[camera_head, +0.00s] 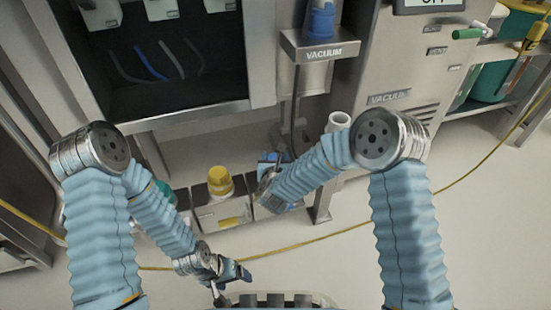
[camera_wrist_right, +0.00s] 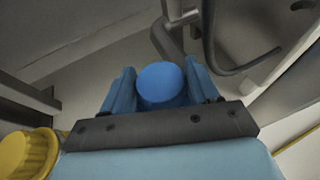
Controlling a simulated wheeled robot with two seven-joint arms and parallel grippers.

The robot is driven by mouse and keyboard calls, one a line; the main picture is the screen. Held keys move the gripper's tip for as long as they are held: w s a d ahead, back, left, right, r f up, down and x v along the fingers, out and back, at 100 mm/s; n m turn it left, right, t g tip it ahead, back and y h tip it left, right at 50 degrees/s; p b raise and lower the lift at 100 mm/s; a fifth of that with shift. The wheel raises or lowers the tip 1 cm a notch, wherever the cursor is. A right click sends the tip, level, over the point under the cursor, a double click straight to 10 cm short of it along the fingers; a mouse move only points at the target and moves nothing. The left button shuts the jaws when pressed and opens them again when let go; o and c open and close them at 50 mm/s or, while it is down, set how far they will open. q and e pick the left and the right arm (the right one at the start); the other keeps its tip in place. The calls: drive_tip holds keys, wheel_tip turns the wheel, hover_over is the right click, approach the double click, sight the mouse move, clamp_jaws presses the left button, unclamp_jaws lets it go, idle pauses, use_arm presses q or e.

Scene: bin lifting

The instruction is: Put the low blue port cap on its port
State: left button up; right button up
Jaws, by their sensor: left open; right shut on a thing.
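The blue cap (camera_wrist_right: 162,84) sits between the two fingers of my right gripper (camera_wrist_right: 162,90), which is shut on it in the right wrist view. In the head view my right gripper (camera_head: 273,168) is low in front of the machine, and its wrist hides much of it, so I cannot tell the cap apart there. A white, open pipe end (camera_head: 338,121), possibly the port, stands to the right of the gripper, below the lower VACUUM label; the cap is apart from it. My left gripper (camera_head: 232,276) is open and empty near the bottom, low over the floor.
A yellow-capped container (camera_head: 220,182) stands in a grey bin (camera_head: 222,212) left of my right gripper. A VACUUM holder (camera_head: 320,47) with a blue item (camera_head: 320,18) juts out above. A dark hose hangs below it. A yellow cable (camera_head: 345,230) crosses the open floor.

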drive_tip(key=o, duration=1.3)
drive_tip(key=shift+o, duration=0.2)
drive_tip(key=p+v, duration=0.1)
drive_tip(key=v, duration=1.2)
drive_tip(key=shift+s, duration=0.4)
